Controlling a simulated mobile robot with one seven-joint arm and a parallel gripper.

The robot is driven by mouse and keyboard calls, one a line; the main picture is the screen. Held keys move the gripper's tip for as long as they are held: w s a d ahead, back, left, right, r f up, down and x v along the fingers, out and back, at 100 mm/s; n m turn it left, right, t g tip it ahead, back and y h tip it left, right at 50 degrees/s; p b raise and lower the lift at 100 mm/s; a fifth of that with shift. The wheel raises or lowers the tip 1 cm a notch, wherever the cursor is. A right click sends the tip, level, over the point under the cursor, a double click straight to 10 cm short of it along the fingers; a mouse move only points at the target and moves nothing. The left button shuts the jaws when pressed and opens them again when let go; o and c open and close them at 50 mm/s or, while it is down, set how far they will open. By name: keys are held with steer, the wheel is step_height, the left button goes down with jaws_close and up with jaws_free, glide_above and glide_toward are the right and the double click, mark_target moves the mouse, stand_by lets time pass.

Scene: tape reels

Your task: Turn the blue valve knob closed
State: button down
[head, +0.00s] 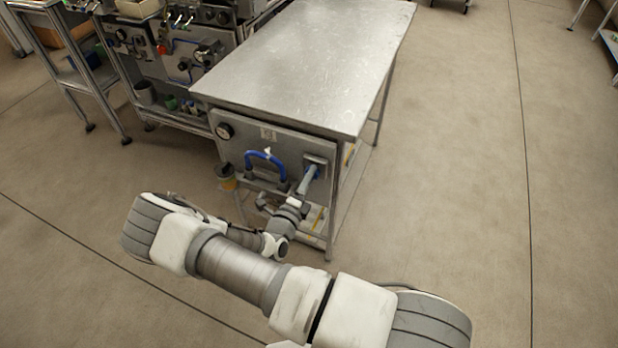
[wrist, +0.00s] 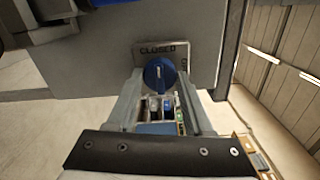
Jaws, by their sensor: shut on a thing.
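The blue valve knob (wrist: 159,75) sits on a grey plate in the wrist view, below a label reading CLOSED (wrist: 158,50). A pale line on its face runs roughly up and down, toward the label. My gripper (wrist: 158,80) has one finger on each side of the knob and is shut on it. In the head view my gripper (head: 309,174) reaches the right end of the panel under the metal table. Only a bit of the blue knob (head: 312,171) shows there beside my fingers.
The grey panel (head: 245,150) also carries a blue curved handle (head: 265,155) and a round gauge (head: 224,131), left of my gripper. A table leg (head: 333,215) stands close on the right. The metal tabletop (head: 310,60) overhangs above. Open floor lies to the right.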

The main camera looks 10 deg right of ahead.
stand_by(0.3)
steer(key=shift+c, duration=1.5)
jaws_free()
steer(key=p+v, duration=0.1)
steer(key=v, duration=1.6)
steer(key=shift+s+a, duration=0.15)
